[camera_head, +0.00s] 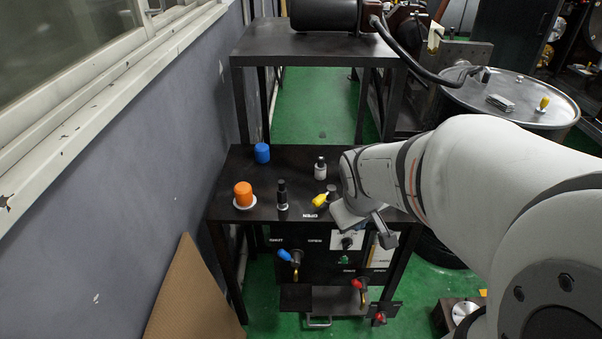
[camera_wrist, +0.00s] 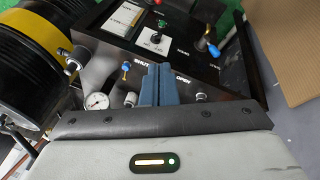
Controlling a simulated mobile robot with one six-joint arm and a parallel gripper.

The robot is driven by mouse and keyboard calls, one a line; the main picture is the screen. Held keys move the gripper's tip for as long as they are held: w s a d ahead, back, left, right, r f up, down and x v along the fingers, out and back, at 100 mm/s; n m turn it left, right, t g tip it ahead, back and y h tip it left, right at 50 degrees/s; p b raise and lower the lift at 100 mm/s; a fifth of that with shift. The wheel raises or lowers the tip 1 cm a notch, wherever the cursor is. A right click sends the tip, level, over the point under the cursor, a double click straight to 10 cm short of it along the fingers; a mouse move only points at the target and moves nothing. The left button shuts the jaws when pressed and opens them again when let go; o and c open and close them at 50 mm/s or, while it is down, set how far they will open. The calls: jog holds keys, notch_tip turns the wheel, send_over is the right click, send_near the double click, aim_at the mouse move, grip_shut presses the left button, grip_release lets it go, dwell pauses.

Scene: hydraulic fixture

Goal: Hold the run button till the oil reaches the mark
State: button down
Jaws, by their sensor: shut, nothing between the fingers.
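The front control panel (camera_head: 315,262) of the dark bench carries a white plate with a black knob (camera_head: 346,242) and a small green button (camera_head: 344,259) below it. In the wrist view the green button (camera_wrist: 162,23) and black knob (camera_wrist: 156,38) show beyond my fingers. No run label is readable on the button. My gripper (camera_head: 386,238) is at the bench's front right edge, beside the panel. In the wrist view its blue-grey fingers (camera_wrist: 158,85) are together and empty, apart from the button. I cannot make out an oil level or its mark.
An orange knob (camera_head: 243,193), blue cap (camera_head: 262,153) and yellow lever (camera_head: 321,199) stand on the benchtop. A pressure gauge (camera_wrist: 97,101) is near my fingers. A wall lies left.

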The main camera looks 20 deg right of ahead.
jog(key=w+d+f+n+t+b, duration=0.1)
jog(key=w+d+f+n+b, duration=0.15)
jog(key=d+f, duration=0.45)
jog(key=w+d+f+n+t+b, duration=0.15)
jog(key=w+d+f+n, duration=0.25)
jog(key=f, duration=0.7)
notch_tip(320, 180, down, 13)
jog(key=s+a+n+y+b, duration=0.2)
jog(key=n+y+b, duration=0.2)
jog(key=n+y, duration=0.1)
jog(key=shift+s+a+t, duration=0.15)
jog(key=shift+s+t, duration=0.1)
jog(key=shift+t, duration=0.1)
